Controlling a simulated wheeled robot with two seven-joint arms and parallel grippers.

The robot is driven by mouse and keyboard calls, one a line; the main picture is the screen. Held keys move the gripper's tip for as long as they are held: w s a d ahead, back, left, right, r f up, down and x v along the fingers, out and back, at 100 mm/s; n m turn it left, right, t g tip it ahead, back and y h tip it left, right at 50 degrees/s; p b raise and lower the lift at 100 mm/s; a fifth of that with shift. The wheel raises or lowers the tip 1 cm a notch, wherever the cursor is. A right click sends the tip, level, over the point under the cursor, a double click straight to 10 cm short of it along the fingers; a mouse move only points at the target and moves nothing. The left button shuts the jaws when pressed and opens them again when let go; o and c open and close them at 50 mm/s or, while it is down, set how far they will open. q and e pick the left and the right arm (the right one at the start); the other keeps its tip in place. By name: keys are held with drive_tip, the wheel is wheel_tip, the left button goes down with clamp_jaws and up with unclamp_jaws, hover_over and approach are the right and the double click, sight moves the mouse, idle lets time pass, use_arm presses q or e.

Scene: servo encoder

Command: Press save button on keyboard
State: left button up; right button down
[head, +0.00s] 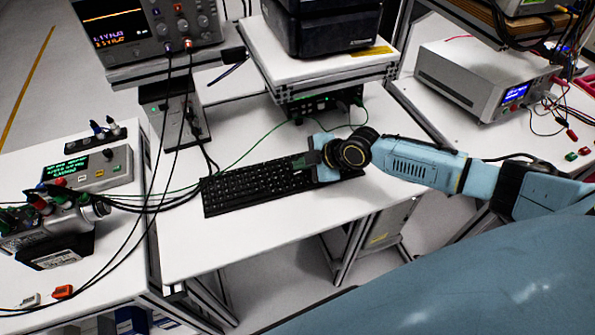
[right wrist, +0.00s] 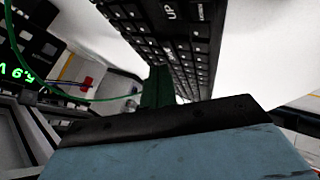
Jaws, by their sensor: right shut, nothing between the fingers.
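A black keyboard (head: 245,190) lies on the white table, and its keys show close up in the right wrist view (right wrist: 190,42). I cannot make out which key is the save button. My right gripper (head: 303,161) is at the right end of the keyboard, shut and empty. Its dark green fingers (right wrist: 158,88) point toward the keys. I cannot tell whether the fingertips touch a key. The gripper and wrist hide part of the keyboard's right end. My left gripper is not in view.
Instruments (head: 100,170) with cables stand on the left table. A black device (head: 320,28) sits on a raised white shelf behind the keyboard. A thin green cable (head: 230,165) runs behind the keyboard. A power supply (head: 480,78) stands at right. The table front (head: 230,240) is clear.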

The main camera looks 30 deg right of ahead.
wheel_tip(320, 180, up, 5)
drive_tip(key=p, duration=0.4)
idle(0.6)
